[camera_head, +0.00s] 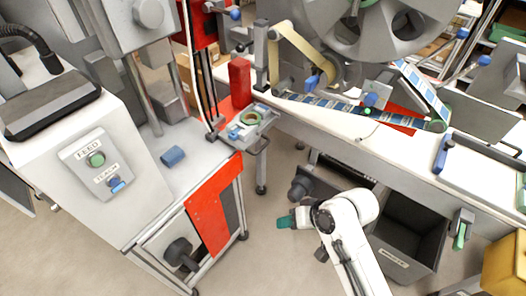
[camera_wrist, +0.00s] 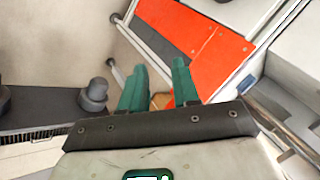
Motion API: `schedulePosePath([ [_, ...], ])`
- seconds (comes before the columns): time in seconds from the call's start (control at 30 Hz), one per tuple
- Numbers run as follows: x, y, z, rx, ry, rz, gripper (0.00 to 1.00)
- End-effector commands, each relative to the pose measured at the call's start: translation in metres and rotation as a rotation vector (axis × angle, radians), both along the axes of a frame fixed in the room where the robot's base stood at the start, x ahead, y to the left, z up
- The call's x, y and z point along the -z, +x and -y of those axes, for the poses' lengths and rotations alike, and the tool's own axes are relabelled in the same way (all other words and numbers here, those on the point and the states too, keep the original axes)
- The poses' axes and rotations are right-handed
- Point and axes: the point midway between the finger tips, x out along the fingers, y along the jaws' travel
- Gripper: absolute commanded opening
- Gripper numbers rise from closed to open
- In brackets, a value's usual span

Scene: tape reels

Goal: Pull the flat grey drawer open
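A flat dark grey drawer front (camera_head: 327,180) with a round dark knob (camera_head: 299,189) sits low under the white conveyor table in the head view. I take it for the flat grey drawer; it looks closed, though my arm hides part of that area. In the wrist view a dark grey front (camera_wrist: 45,106) with a similar knob (camera_wrist: 95,93) shows at the left. My gripper (camera_head: 283,222) has teal fingers and is just below the knob in the head view, apart from it. In the wrist view my gripper (camera_wrist: 158,80) is open with nothing between its fingers.
An open grey bin (camera_head: 440,238) stands right of my arm. The left machine has an orange-red panel (camera_head: 207,218) and another dark knob (camera_head: 180,253). A yellow container (camera_head: 503,265) is at the lower right. Bare floor lies between the left machine and my arm.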

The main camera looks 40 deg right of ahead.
Motion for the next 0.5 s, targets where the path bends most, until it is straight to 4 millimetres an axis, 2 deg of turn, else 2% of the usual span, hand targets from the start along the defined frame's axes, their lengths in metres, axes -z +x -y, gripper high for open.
schedulePosePath([
  [0.03,0.006,0.029,0.016,0.105,0.100,0.081,0.31],
  [0.1,-0.003,0.062,0.035,0.233,0.250,0.191,0.31],
  [0.2,-0.022,0.096,0.067,0.384,0.442,0.323,0.31],
  [0.33,-0.044,0.119,0.100,0.507,0.614,0.437,0.31],
  [0.4,-0.052,0.125,0.110,0.539,0.667,0.469,0.31],
  [0.5,-0.056,0.130,0.115,0.557,0.699,0.486,0.31],
])
